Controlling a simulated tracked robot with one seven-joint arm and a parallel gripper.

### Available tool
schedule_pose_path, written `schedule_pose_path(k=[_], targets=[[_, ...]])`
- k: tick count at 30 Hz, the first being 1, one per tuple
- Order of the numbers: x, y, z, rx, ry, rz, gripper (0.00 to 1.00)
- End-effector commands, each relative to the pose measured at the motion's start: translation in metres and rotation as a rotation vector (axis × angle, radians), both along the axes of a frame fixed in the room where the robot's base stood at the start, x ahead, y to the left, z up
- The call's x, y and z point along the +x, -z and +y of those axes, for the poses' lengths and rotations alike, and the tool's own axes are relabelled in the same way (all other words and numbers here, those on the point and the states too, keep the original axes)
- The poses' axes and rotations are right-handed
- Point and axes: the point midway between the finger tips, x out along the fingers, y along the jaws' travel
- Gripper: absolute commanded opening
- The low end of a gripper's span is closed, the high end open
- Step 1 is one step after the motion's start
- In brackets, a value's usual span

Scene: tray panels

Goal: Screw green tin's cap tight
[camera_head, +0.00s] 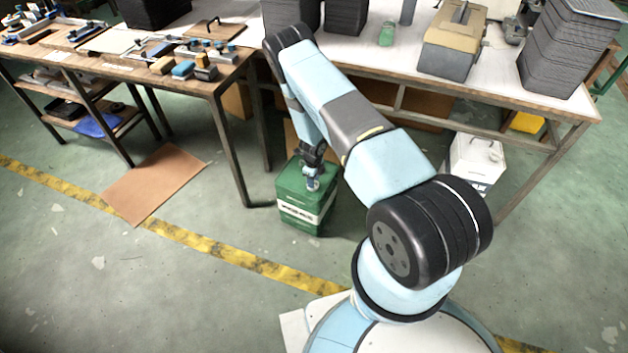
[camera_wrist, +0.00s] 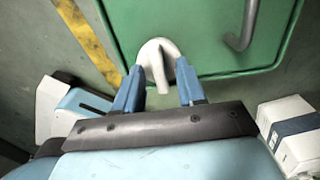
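The green tin (camera_head: 301,212) stands on the floor by the workbenches, with a pale label band on its side. Its flat green top (camera_wrist: 205,45) fills the upper part of the wrist view. The white cap (camera_wrist: 157,48) sits near one edge of that top, and its narrow tab points toward my gripper. My gripper (camera_wrist: 159,65) is open, with one blue finger on each side of the cap. Gaps show between the fingers and the tab. In the head view my gripper (camera_head: 312,184) is over the tin and hides the cap.
A grey handle (camera_wrist: 242,28) rises from the tin's top, right of the cap. A white canister (camera_head: 476,160) stands right of the tin under the bench (camera_head: 400,72). A brown mat (camera_head: 153,184) and yellow floor line (camera_head: 225,249) lie left.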

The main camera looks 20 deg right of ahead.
Motion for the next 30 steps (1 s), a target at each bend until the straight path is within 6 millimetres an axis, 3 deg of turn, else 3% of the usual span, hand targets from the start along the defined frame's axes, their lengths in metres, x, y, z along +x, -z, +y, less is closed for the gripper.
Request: schedule_pose_path(k=[8,24,30], targets=[[0.001,-0.010,0.000,0.000,0.000,-0.001,0.39],[0.001,-0.101,0.001,-0.001,-0.002,-0.002,0.39],[0.000,-0.126,0.000,0.000,0.000,0.000,0.39]])
